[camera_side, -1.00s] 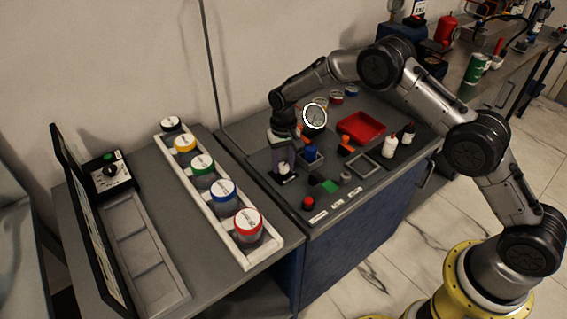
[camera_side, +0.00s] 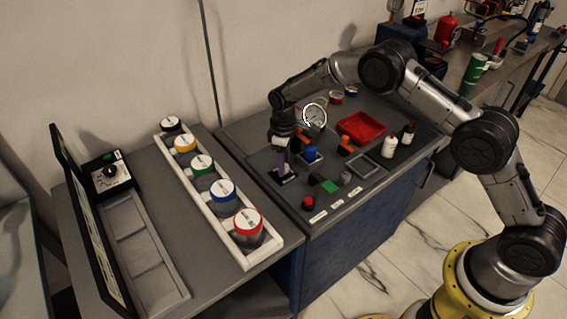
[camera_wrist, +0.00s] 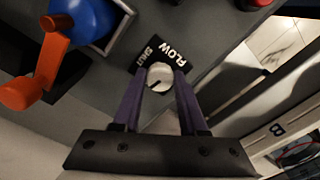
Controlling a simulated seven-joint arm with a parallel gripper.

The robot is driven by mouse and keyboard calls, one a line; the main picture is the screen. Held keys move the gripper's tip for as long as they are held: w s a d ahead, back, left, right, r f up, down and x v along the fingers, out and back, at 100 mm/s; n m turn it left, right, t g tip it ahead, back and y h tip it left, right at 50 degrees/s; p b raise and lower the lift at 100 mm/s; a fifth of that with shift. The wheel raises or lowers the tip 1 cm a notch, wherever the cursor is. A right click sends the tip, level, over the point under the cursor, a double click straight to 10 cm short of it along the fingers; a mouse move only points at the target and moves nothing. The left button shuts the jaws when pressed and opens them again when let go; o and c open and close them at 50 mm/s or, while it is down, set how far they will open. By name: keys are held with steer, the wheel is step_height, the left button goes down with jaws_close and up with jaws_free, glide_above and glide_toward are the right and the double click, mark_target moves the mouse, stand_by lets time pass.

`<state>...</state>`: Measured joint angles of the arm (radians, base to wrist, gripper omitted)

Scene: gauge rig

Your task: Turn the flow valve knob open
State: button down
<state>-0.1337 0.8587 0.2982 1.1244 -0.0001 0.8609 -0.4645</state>
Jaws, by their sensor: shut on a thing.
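The flow valve knob (camera_wrist: 160,75) is a small round white knob with a short dark pointer line, on a black plate (camera_wrist: 138,61) lettered "FLOW" and "SHUT". In the wrist view the line points to the lower left, away from the lettering. My gripper (camera_wrist: 158,88) has its two purple fingers on either side of the knob, shut on it. In the side view my gripper (camera_side: 282,168) points down at the black plate on the panel, and its fingers mostly hide the knob.
A red tray (camera_side: 361,128) and bottles stand behind. Lidded jars (camera_side: 222,193) fill a rack at left.

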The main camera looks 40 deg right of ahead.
steer(key=shift+r+n, duration=0.1)
steer(key=shift+n, duration=1)
steer(key=shift+w, duration=0.1)
steer(key=shift+c, duration=2.2)
jaws_free()
step_height(320, 180, up, 14)
